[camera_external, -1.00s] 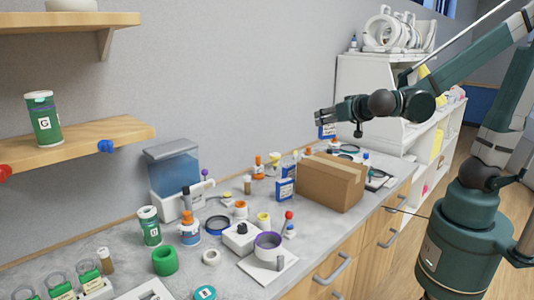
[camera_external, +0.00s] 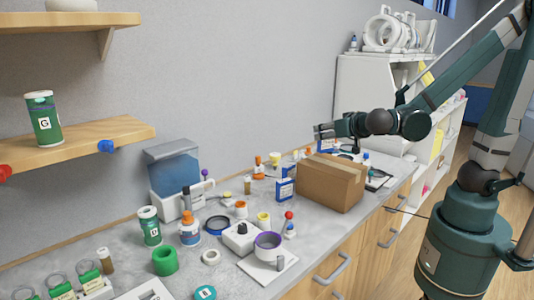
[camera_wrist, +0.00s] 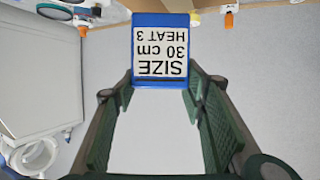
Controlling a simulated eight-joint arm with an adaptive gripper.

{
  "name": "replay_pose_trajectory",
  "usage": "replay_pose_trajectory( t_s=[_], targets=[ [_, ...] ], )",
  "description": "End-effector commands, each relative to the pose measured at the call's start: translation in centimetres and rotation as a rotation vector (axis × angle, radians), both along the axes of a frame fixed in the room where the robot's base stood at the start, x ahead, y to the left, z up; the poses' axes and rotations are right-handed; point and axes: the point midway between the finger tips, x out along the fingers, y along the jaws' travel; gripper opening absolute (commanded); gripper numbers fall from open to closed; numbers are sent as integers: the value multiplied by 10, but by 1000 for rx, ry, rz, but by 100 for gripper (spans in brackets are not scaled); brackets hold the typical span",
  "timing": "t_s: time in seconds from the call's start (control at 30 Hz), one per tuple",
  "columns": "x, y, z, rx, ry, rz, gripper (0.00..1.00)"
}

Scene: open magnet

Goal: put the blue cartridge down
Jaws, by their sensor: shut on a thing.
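A blue cartridge (camera_wrist: 161,48) with a white label reading SIZE 30 cm HEAT 3 is between my fingertips in the wrist view. My gripper (camera_wrist: 160,88) is shut on its near end. In the external view my gripper (camera_external: 318,130) is behind and above the cardboard box. Another blue box-shaped item with a white label (camera_external: 285,189) stands on the counter left of the cardboard box.
The cardboard box (camera_external: 331,182) stands in front of my gripper on the grey counter (camera_external: 322,226). Orange-capped bottles (camera_external: 258,166) and several small jars stand to the left. A white shelf unit (camera_external: 364,92) is behind, and the wall is close.

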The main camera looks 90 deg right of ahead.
Motion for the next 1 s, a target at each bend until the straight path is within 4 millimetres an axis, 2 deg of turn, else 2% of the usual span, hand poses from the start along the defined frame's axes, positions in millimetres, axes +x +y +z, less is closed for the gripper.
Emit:
replay_pose_trajectory(
  t_s=[0.37,0.73,1.0],
  targets=[
    [0,0,-3,0,0,0,29],
    [0,0,-36,0,0,0,29],
    [0,0,-41,0,0,0,29]
  ],
)
